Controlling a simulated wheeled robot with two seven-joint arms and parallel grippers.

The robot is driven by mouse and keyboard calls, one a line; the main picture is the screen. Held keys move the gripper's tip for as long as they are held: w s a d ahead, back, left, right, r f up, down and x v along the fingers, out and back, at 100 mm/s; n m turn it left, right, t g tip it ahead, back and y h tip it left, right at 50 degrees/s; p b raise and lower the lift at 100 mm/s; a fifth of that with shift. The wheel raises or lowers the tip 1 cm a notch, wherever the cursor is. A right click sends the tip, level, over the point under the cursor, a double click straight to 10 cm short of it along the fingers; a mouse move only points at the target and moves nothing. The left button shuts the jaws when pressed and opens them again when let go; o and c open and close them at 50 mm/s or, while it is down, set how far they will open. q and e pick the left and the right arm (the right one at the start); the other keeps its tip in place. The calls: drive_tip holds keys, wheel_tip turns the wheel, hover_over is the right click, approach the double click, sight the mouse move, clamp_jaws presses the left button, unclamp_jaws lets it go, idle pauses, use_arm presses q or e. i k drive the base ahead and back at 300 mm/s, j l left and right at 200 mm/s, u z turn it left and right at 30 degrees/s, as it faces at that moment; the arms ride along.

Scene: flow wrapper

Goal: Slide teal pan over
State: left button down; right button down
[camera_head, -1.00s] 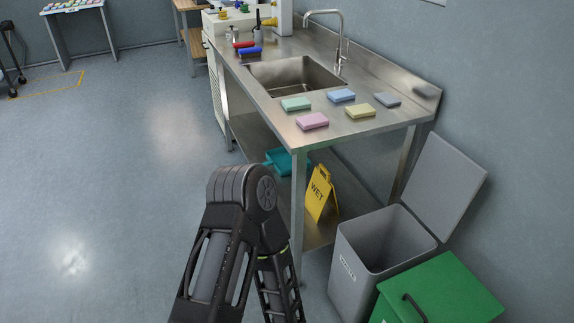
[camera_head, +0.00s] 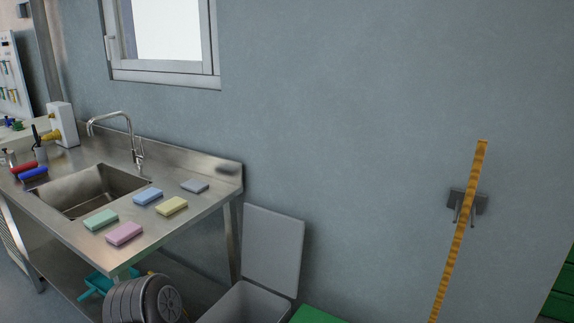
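A teal pan (camera_head: 94,285) sits low under the steel sink table, at the bottom left of the head view. It is partly hidden by the table and by my dark arm joint in front of it. Only a teal edge and a handle-like part of it show. Neither gripper shows in the head view; only one rounded joint of my arm appears at the bottom edge.
The steel table (camera_head: 62,222) holds a sink, a tap and several coloured sponges. A grey open-lidded bin (camera_head: 246,302) and a green bin (camera_head: 316,315) stand to its right. A yellow-brown pole (camera_head: 461,230) hangs on a wall bracket.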

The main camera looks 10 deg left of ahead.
sight(97, 281)
drive_tip(key=j+z, duration=0.45)
drive_tip(key=j, duration=0.25)
drive_tip(key=k+j+z, duration=0.15)
drive_tip(key=j+z, duration=0.3)
drive_tip(key=j, duration=0.25)
drive_tip(key=k+j, duration=0.15)
drive_tip(key=j, duration=0.4)
drive_tip(key=k+j+z, duration=0.1)
drive_tip(key=j, duration=0.45)
drive_tip(key=k+j, duration=0.15)
drive_tip(key=j, duration=0.35)
drive_tip(key=k+j+z, duration=0.1)
drive_tip(key=j, duration=0.45)
drive_tip(key=k+j, duration=0.25)
drive_tip(key=j, duration=0.25)
drive_tip(key=k+j+z, duration=0.1)
drive_tip(key=j, duration=0.45)
drive_tip(key=k+j, duration=0.25)
drive_tip(key=j, duration=0.25)
drive_tip(key=k+j, duration=0.15)
drive_tip(key=j, duration=0.35)
drive_tip(key=z, duration=0.05)
